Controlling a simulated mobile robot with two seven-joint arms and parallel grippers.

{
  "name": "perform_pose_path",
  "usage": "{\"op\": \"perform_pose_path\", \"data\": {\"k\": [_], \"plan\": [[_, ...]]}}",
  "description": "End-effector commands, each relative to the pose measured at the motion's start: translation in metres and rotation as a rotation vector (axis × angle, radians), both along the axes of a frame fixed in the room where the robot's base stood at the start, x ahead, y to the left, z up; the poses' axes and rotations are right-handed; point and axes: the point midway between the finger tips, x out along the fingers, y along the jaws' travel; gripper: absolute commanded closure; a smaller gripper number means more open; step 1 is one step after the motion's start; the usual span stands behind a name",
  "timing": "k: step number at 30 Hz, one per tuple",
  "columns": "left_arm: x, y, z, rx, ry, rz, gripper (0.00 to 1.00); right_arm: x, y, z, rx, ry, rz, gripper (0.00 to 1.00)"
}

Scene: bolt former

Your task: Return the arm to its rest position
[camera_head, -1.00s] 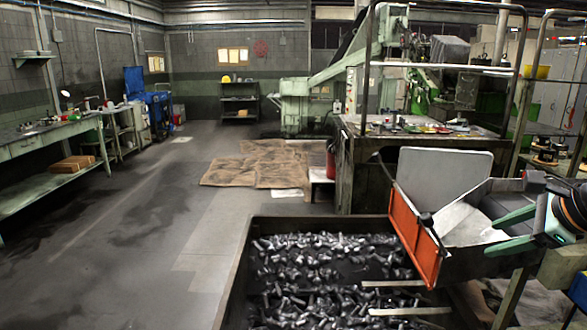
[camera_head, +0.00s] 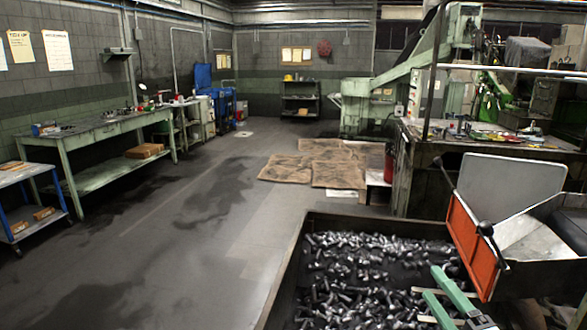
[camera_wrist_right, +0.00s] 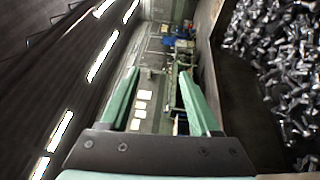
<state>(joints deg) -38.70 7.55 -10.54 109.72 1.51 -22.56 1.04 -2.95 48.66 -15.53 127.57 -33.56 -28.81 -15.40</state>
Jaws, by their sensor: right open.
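My right gripper (camera_head: 433,282) comes in from the lower right of the head view. Its two green fingers are apart with nothing between them. They appear over the right part of a dark bin of bolts (camera_head: 297,262); the height above the bolts is unclear. In the right wrist view the spread fingers (camera_wrist_right: 159,73) frame the far room, with bolts (camera_wrist_right: 275,65) to the right. The rest of my right arm is out of the head view. My left gripper is in neither view.
An orange-sided metal chute (camera_head: 472,245) stands right of the bin, close to my right gripper. A dirty workbench (camera_head: 470,150) is behind it. A green bench (camera_head: 95,130) and a blue-framed cart (camera_head: 22,178) stand at left. The floor between is open, with cardboard sheets (camera_head: 318,170).

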Motion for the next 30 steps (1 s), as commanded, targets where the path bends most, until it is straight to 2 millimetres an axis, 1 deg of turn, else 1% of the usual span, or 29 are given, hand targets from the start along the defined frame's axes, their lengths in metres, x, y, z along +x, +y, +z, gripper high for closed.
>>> {"op": "perform_pose_path", "data": {"k": [1,2,3,4,5,6,8,9,12,15,18,23,24,30], "plan": [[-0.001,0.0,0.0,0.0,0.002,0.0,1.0,-0.01,-0.006,-0.028,0.165,0.102,-0.083,0.37],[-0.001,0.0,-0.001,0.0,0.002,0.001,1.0,-0.016,-0.011,-0.044,0.253,0.163,-0.136,0.37],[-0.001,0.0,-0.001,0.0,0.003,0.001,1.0,-0.027,-0.015,-0.067,0.366,0.247,-0.207,0.37],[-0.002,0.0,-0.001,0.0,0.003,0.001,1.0,-0.037,-0.018,-0.085,0.447,0.314,-0.261,0.37],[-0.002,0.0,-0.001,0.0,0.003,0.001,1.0,-0.048,-0.019,-0.103,0.527,0.382,-0.316,0.37],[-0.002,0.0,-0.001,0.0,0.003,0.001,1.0,-0.065,-0.019,-0.127,0.622,0.473,-0.387,0.37],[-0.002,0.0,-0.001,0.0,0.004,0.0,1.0,-0.09,-0.017,-0.156,0.743,0.594,-0.482,0.37],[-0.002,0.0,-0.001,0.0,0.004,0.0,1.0,-0.106,-0.014,-0.172,0.808,0.665,-0.536,0.37],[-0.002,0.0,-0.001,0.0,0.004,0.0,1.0,-0.143,-0.004,-0.202,0.932,0.815,-0.649,0.37],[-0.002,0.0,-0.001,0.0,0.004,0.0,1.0,-0.176,0.008,-0.222,1.024,0.941,-0.739,0.37],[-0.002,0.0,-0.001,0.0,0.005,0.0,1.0,-0.207,0.021,-0.236,1.1,1.057,-0.819,0.37],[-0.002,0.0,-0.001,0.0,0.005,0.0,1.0,-0.253,0.043,-0.25,1.202,1.229,-0.933,0.37],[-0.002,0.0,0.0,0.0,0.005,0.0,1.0,-0.257,0.046,-0.252,1.214,1.247,-0.944,0.37],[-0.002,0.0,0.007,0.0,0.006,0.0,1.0,-0.237,0.052,-0.268,1.244,1.192,-0.858,0.37]]}}
